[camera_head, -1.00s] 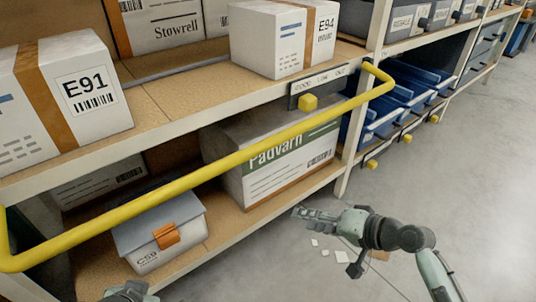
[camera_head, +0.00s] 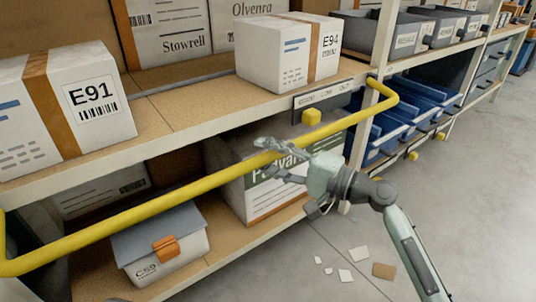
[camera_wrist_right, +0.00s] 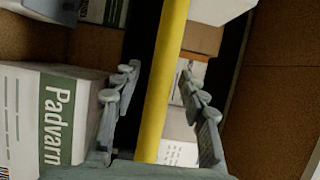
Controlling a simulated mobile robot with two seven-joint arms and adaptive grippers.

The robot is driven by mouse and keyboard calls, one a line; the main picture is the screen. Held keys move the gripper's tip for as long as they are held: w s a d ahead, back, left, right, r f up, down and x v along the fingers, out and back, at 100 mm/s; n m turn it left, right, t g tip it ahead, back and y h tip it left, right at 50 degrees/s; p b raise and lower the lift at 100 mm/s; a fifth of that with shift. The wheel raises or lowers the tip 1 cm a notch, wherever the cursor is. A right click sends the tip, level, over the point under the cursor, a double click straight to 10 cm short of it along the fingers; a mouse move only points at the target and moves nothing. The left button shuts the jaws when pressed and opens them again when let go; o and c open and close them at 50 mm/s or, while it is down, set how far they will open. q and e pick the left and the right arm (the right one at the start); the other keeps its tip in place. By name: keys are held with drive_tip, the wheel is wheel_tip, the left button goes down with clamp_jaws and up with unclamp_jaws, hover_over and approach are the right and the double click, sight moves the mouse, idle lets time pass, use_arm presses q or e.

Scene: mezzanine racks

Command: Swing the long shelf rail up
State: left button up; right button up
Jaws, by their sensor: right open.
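The long yellow shelf rail (camera_head: 200,185) runs across the front of the rack, from the lower left to a bend at the right post. It hangs in front of the lower bay, below the upper shelf edge. My right gripper (camera_head: 272,160) is at the rail, right of its middle. In the right wrist view the rail (camera_wrist_right: 162,85) passes between the two open fingers (camera_wrist_right: 160,95), with a gap visible on each side. My left gripper does not show clearly in the head view.
Cartons marked E91 (camera_head: 90,97) and E94 (camera_head: 290,52) stand on the upper shelf. A Padvarn box (camera_head: 262,202) and a lidded grey box (camera_head: 160,240) sit on the lower shelf. Blue bins (camera_head: 405,110) are at the right. Paper scraps (camera_head: 345,275) lie on otherwise open floor.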

drive_tip(key=shift+w+a, duration=0.1)
clamp_jaws()
idle(0.3)
